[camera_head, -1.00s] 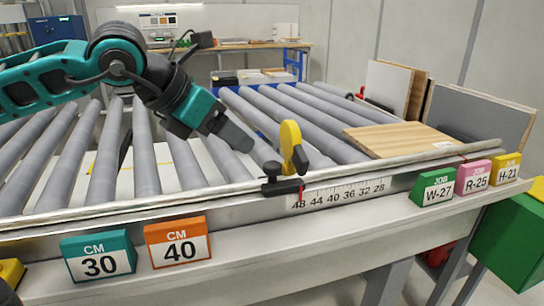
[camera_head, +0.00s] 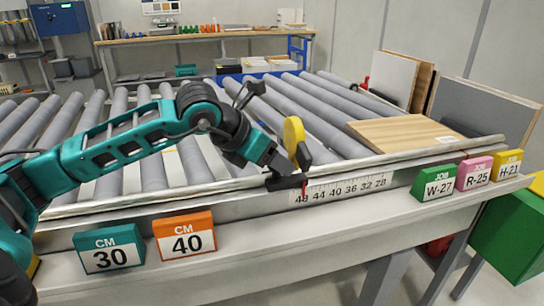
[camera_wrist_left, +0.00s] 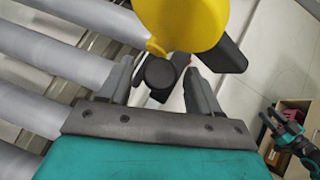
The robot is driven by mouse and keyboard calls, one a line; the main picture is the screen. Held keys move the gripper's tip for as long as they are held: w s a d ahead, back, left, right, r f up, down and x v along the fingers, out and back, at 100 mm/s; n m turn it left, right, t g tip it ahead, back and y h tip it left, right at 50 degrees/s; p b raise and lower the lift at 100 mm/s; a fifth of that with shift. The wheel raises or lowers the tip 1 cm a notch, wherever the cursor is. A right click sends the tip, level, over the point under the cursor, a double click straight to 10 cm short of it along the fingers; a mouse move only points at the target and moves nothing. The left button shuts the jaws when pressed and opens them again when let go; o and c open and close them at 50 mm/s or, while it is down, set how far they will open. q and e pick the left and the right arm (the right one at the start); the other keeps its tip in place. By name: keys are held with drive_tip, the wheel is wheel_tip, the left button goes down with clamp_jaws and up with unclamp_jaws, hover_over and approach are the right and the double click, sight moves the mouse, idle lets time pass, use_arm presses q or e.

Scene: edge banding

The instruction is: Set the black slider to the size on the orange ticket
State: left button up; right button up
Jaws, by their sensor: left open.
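The orange ticket (camera_head: 185,236) reads CM 40 and stands on the front ledge. The black slider (camera_head: 288,183) sits on the front rail, its red pointer (camera_head: 304,187) at the 48 end of the white scale (camera_head: 345,189). My left gripper (camera_head: 281,172) is at the slider, partly covering it. In the left wrist view its open fingers (camera_wrist_left: 160,76) stand either side of a round black knob (camera_wrist_left: 158,72); I cannot tell whether they touch it. A teal and black arm end, seemingly my right gripper (camera_wrist_left: 280,125), shows small at the right edge there; its jaws are unclear.
A yellow disc (camera_head: 293,135) with a black handle stands just behind the slider. A teal ticket (camera_head: 109,248) reading CM 30 stands left of the orange one. Green, pink and yellow job tickets (camera_head: 438,187) stand at the right. A wooden board (camera_head: 400,133) lies on the rollers.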

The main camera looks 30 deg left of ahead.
use_arm(q)
clamp_jaws()
idle(0.7)
